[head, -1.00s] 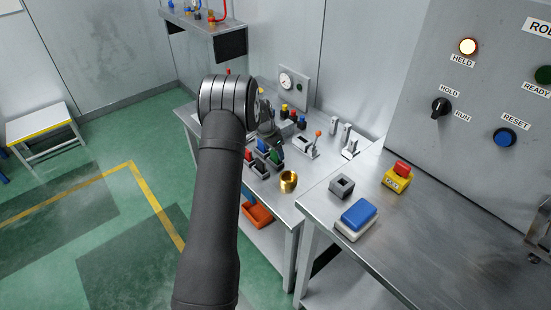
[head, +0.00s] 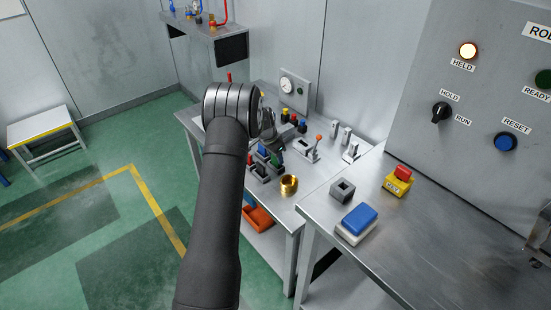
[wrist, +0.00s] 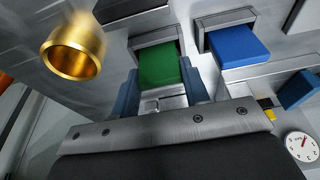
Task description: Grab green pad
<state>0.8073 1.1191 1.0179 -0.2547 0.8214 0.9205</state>
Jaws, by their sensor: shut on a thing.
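In the wrist view the green pad (wrist: 160,68) lies between the two blue-grey fingers of my gripper (wrist: 160,84), which is shut on it. The pad's far end is at a grey holder (wrist: 152,40); I cannot tell whether it is still seated in it.
A blue pad (wrist: 238,46) sits in a similar holder just right of the green one. A brass cup (wrist: 75,52) stands to the left. A lever block (head: 308,148) and a gauge (head: 288,86) are farther back on the bench (head: 262,195).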

